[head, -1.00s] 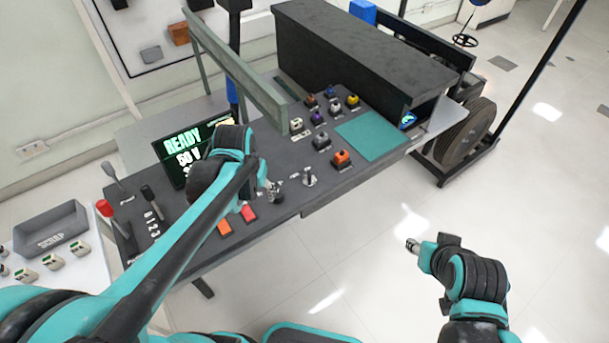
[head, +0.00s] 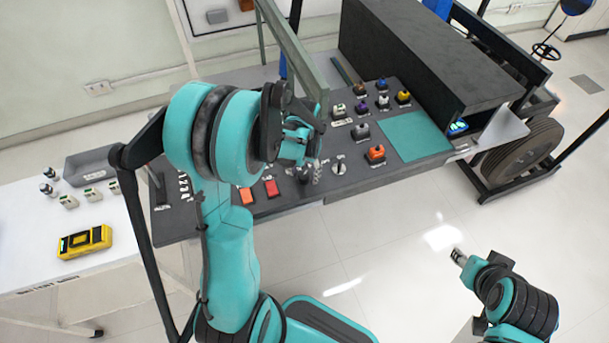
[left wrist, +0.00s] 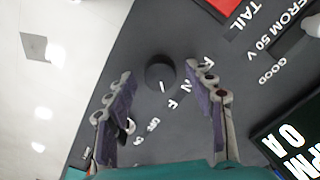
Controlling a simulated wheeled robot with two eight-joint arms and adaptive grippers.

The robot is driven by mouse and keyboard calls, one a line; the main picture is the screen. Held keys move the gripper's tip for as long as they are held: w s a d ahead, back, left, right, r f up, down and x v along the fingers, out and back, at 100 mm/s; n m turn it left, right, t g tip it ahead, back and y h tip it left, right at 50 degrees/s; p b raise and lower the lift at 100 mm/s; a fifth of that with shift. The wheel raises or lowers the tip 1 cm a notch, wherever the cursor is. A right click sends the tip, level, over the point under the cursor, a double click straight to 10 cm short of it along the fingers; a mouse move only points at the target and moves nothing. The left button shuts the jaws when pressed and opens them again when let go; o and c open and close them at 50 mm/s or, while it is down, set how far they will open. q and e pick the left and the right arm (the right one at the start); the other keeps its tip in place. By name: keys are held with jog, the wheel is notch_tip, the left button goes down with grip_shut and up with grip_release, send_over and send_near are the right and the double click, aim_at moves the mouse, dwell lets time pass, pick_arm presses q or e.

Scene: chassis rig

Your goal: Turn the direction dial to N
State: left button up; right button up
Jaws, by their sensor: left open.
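The direction dial (left wrist: 160,70) is a dark round knob on the grey panel, in the left wrist view. Letters R, N and F lie to its right and below. The white mark on its lower edge seems nearest the F. My left gripper (left wrist: 161,76) is open, one finger each side of the dial, with visible gaps. In the head view my left gripper (head: 308,165) is over the panel's front part and hides the dial there. My right gripper (head: 461,257) is over bare floor at right; its fingers are too small to read.
The console (head: 220,228) carries orange and red buttons (head: 259,190), a chrome-stemmed control (head: 339,164) and several coloured knobs further right. A green-grey bar (head: 292,45) rises behind my left arm. A yellow device (head: 85,241) lies on the white table at left.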

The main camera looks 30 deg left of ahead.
pick_arm(q)
jog(key=shift+f, duration=0.25)
jog(key=shift+c, duration=0.4)
jog(key=c, duration=1.1)
jog(key=n, duration=0.4)
jog(key=shift+n, duration=0.4)
jog(key=shift+n+b, duration=0.35)
jog(key=shift+n, duration=1.55)
